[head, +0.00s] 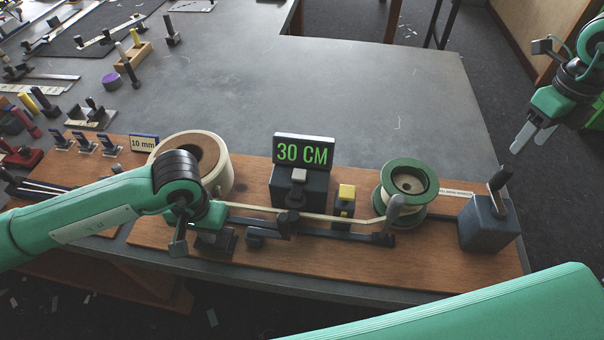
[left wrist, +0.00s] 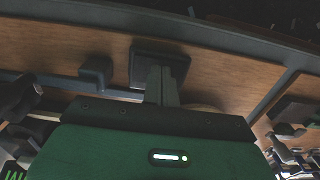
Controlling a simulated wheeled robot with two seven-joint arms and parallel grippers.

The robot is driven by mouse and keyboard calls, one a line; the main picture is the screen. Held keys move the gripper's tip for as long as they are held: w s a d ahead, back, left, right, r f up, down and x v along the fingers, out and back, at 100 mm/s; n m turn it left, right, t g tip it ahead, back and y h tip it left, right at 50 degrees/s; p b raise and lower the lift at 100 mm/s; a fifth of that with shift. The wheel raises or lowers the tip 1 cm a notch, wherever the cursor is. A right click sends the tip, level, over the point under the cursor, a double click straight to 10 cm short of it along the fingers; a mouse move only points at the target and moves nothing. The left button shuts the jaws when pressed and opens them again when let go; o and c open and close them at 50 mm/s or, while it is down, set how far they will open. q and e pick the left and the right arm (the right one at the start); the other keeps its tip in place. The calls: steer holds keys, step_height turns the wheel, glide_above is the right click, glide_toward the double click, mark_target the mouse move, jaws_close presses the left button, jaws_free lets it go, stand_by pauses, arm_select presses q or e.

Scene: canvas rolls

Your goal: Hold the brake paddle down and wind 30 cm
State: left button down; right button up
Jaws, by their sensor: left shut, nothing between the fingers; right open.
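The display (head: 302,152) reads "30 CM" in green. A cream strip (head: 335,217) runs from the large pale roll (head: 222,160) on the left to the green spool (head: 409,183) on the right. My left gripper (head: 192,225) is shut and empty, over a dark flat plate (head: 216,244) that looks like the brake paddle. In the left wrist view the shut fingers (left wrist: 162,82) overlap this plate (left wrist: 158,55); contact cannot be told. My right gripper (head: 535,138) is open and empty, above and right of the handle.
The wooden board (head: 455,265) lies along the table's front edge. A yellow-topped block (head: 346,193) and a dark guide (head: 289,222) stand by the strip. Small tools and a "10 mm" sign (head: 144,143) are at the left. The grey tabletop (head: 330,80) behind is clear.

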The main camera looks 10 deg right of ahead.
arm_select(q)
steer(key=shift+r, duration=2.3)
arm_select(e)
steer(key=shift+r, duration=0.15)
